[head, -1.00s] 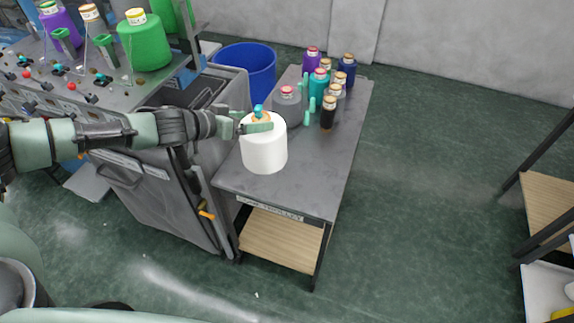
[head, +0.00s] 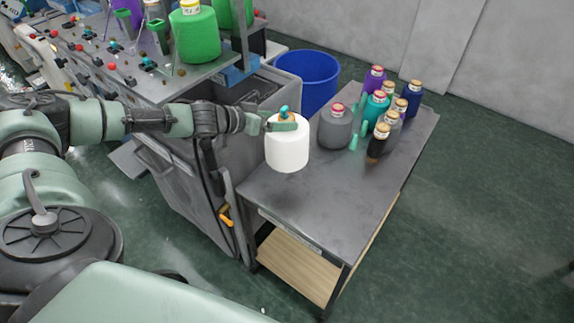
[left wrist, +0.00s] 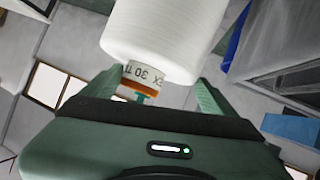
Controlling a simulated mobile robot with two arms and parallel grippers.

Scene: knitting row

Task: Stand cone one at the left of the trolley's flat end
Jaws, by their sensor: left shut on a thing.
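A white yarn cone (head: 287,153) with an orange and teal tip hangs upright from my left gripper (head: 284,124) in the head view. The gripper is shut on the tip from the left. In the left wrist view the white cone (left wrist: 160,35) fills the top middle, its labelled tip between the fingers (left wrist: 145,88). The trolley (head: 330,205) has a bare dark grey near end. The cone is over its left side; I cannot tell whether its base touches the top. My right gripper is not in view.
A grey cone (head: 335,128) stands close to the right of the white one. Several coloured cones, including a black one (head: 378,145), crowd the trolley's far end. The knitting machine (head: 120,70) and a blue bin (head: 306,78) border the left. Floor at right is clear.

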